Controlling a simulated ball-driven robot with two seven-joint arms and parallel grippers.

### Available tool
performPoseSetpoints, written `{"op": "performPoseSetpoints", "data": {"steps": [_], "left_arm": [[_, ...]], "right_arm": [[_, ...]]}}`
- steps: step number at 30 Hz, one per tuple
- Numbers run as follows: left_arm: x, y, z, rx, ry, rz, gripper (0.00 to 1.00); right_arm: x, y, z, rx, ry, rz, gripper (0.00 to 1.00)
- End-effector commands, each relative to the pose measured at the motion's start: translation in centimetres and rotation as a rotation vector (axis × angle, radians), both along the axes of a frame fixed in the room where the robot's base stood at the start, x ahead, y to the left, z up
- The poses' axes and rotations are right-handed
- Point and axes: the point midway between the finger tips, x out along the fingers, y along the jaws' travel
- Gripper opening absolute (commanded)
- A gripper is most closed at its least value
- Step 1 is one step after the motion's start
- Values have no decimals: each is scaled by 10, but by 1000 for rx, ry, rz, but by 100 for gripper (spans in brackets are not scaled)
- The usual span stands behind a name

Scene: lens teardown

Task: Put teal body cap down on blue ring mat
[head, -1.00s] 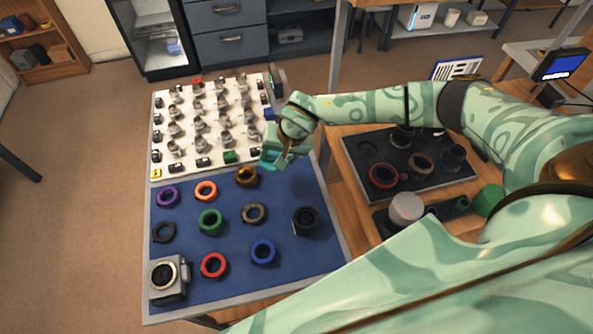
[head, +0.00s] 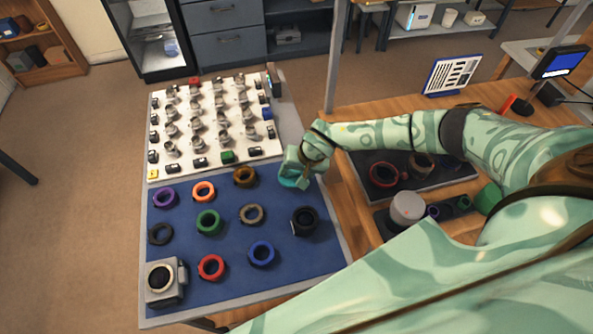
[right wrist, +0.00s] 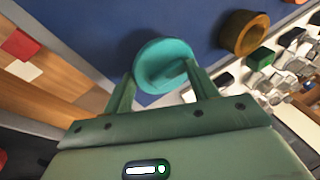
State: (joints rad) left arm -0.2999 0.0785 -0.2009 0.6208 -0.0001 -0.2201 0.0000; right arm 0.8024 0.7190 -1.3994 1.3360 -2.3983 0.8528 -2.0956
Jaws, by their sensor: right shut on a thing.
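The teal body cap (right wrist: 163,66) is between the fingers of my right gripper (right wrist: 163,88) in the right wrist view. In the head view the cap (head: 290,182) shows only as a sliver under my right gripper (head: 296,178), which hides most of it. My right gripper is shut on the cap over the upper right part of the blue ring mat (head: 190,245). I cannot tell whether the cap touches the mat. The mat also shows in the right wrist view (right wrist: 110,25). My left gripper is not in view.
Several rings lie on the mat; the brown ring (head: 244,177) and black ring (head: 304,221) are nearest the cap. A camera body (head: 163,282) stands at the lower left. A white board (head: 210,125) with small parts lies behind. A dark tray (head: 440,180) is at right.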

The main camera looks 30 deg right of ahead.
Motion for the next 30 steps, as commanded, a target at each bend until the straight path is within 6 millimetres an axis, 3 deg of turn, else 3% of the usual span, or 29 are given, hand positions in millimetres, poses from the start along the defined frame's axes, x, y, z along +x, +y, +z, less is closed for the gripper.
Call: {"op": "performPoseSetpoints", "data": {"steps": [14,15,17,25,30], "left_arm": [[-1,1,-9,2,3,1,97],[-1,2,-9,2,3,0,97],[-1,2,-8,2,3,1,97],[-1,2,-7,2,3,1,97],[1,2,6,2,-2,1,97]], "right_arm": [[0,0,-12,0,0,0,37],[0,0,-12,0,0,0,64],[0,0,-12,0,0,0,80],[0,0,-10,0,0,0,80],[-2,-3,13,-1,-2,0,80]]}}
